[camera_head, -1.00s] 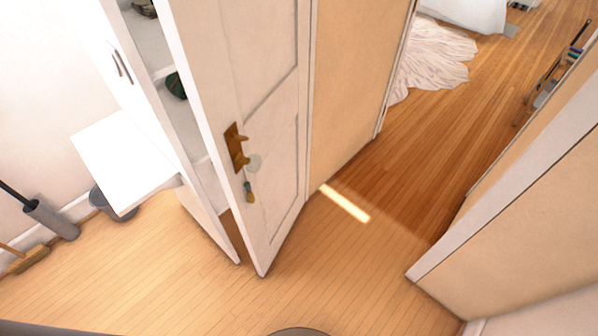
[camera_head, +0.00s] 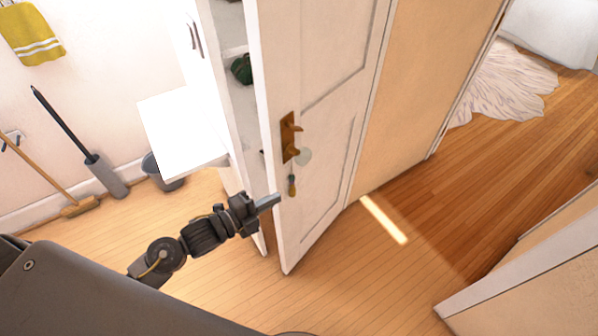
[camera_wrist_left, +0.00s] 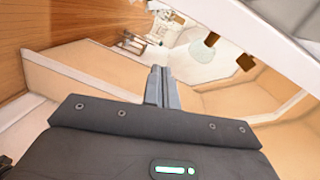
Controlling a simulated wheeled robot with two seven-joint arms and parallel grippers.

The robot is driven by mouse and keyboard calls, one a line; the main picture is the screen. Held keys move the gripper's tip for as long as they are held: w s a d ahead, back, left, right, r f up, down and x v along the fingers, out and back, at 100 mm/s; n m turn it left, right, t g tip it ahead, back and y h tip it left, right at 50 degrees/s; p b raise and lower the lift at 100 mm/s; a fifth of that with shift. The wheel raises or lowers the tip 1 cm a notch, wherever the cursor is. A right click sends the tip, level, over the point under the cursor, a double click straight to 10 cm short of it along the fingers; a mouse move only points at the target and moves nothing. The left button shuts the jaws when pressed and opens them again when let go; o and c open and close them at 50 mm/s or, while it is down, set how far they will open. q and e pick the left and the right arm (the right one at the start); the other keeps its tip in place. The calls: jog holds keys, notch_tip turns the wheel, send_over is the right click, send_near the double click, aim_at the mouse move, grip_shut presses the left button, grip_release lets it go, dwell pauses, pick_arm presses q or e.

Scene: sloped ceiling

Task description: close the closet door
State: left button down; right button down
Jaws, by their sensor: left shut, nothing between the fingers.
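The white closet door (camera_head: 330,120) stands ajar in the head view, its free edge swung out from the closet (camera_head: 237,110). A brass handle plate (camera_head: 290,138) with a key and a small tag hanging from it is on the door's face. My left gripper (camera_head: 277,199) is shut and empty. In the head view its tip is at the door's edge, below the handle; I cannot tell whether it touches. The left wrist view shows the closed fingers (camera_wrist_left: 161,73) with a pale panel and brass-coloured parts (camera_wrist_left: 246,62) above right. My right gripper is out of view.
A white box-like surface (camera_head: 178,130) juts out left of the closet above a grey bin (camera_head: 163,172). A broom (camera_head: 80,207) and a grey cylinder holder (camera_head: 106,176) stand by the left wall. Wood floor (camera_head: 400,290) is clear right of the door.

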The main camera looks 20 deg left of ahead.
pick_arm(q)
notch_tip(320, 180, up, 7)
jog(key=s+d+m+h, duration=0.2)
jog(key=d+m, duration=0.1)
jog(key=m, duration=0.1)
jog(key=p+x, duration=0.4)
jog(key=x, duration=0.6)
jog(key=shift+n, duration=0.3)
jog(key=a, duration=0.2)
jog(key=w+a+p, duration=0.1)
jog(key=a, duration=0.1)
jog(key=shift+w+a+f, duration=0.1)
jog(key=shift+w+f, duration=0.1)
